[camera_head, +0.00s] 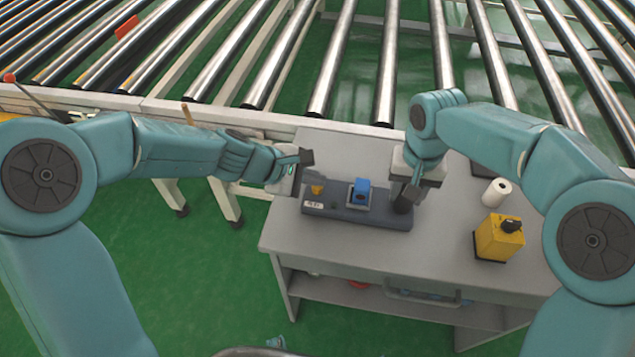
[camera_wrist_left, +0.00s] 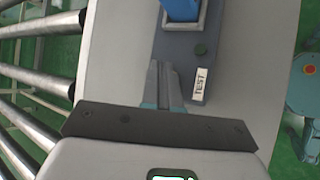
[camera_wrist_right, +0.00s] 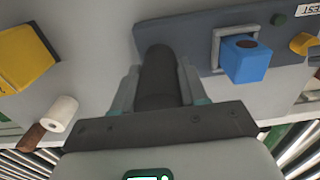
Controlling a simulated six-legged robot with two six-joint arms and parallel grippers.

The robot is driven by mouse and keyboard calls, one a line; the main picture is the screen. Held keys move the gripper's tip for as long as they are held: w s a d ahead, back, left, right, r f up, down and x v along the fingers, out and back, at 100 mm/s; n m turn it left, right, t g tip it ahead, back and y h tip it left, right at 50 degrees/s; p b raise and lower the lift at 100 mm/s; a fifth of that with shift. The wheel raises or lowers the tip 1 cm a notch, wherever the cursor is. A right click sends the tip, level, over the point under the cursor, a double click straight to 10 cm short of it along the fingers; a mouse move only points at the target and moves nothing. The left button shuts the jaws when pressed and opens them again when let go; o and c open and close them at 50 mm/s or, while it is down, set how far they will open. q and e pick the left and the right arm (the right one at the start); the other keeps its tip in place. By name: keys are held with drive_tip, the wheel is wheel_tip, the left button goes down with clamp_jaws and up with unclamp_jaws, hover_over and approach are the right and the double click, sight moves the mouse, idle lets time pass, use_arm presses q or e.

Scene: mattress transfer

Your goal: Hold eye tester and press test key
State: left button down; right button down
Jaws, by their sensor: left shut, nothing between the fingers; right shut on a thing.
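The dark grey tester (camera_head: 375,219) lies on the grey table and carries a TEST label (camera_wrist_left: 201,82) and a green key (camera_wrist_left: 200,49). A blue block (camera_head: 361,190) sits in its square frame, and a small yellow piece (camera_head: 317,190) shows near the labelled end. My left gripper (camera_head: 306,158) is shut and empty over the labelled end; its fingertips (camera_wrist_left: 162,64) appear beside the green key and label. Whether they touch the tester is unclear. My right gripper (camera_head: 404,190) is shut on a dark cylinder (camera_wrist_right: 158,78) at the tester's other end.
A yellow box with a black knob (camera_head: 498,238) and a white roll (camera_head: 496,192) stand on the table to the right. A roller conveyor (camera_head: 330,60) runs behind the table. The tabletop's front left (camera_head: 290,230) is clear. A lower shelf (camera_head: 340,291) holds small items.

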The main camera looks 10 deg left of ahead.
sight(313, 188)
use_arm(q)
drive_tip(key=shift+f, duration=0.5)
use_arm(e)
drive_tip(key=shift+r, duration=0.1)
use_arm(q)
drive_tip(key=shift+r, duration=0.15)
idle(0.3)
drive_tip(key=shift+r, duration=1.2)
drive_tip(key=shift+r, duration=0.1)
drive_tip(key=shift+r, duration=2.4)
use_arm(e)
drive_tip(key=c, duration=0.5)
unclamp_jaws()
